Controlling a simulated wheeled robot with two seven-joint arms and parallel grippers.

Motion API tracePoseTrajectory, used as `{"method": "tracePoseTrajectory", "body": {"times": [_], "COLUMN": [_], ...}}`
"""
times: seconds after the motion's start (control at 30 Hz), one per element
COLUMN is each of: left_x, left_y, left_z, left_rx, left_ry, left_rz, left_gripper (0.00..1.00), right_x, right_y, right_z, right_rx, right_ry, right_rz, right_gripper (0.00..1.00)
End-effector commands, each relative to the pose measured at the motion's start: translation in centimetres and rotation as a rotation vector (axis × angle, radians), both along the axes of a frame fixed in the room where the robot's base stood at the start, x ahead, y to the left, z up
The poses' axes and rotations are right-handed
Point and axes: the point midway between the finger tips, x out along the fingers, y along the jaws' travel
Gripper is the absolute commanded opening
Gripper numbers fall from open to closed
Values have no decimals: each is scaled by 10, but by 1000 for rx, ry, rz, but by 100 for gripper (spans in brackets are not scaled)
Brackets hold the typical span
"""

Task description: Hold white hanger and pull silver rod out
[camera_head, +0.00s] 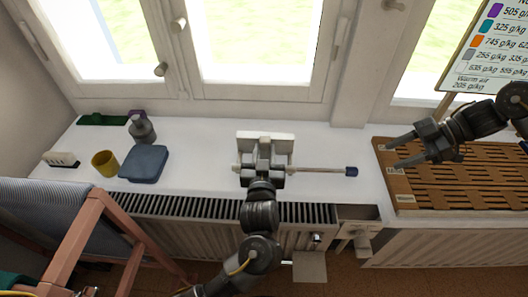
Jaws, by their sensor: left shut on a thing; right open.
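The white hanger (265,138) is a block-like piece on the white window sill, in the middle of the head view. My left gripper (263,160) reaches up from below and is shut on the white hanger, hiding much of it. The silver rod (318,170) extends to the right from the hanger and ends in a dark blue tip (351,171). Its part at the hanger is hidden by my gripper. My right gripper (391,155) is open and empty, to the right of the blue tip and apart from it, over the edge of the wooden slatted panel.
A grey-blue box (144,164), a yellow cup (105,163) and a grey bottle (141,129) stand at left. A radiator (200,208) lies below. A sign (495,50) hangs over the upper right.

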Motion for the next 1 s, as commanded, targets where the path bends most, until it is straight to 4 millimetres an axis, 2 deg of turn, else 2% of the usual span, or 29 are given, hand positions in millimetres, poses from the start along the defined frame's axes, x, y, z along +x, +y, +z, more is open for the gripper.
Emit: {"method": "tracePoseTrajectory", "body": {"times": [0.27,0.3,0.5,0.8,0.87,1.0], "left_x": [0,0,0,-3,-8,-32], "left_y": [0,0,0,0,0,0], "left_z": [0,0,0,0,0,-1], "left_rx": [0,0,0,-1,-2,-3], "left_ry": [0,0,0,0,0,3], "left_rz": [-1,-1,0,0,-1,-2], "left_gripper": [0,31,54,54,54,54], "right_x": [0,0,0,0,0,0], "right_y": [0,0,0,1,1,0], "right_z": [0,0,0,0,0,0], "right_rx": [0,0,0,0,0,0], "right_ry": [0,0,0,1,0,0], "right_rz": [0,0,0,1,0,0], "right_gripper": [52,52,52,52,52,52]}}
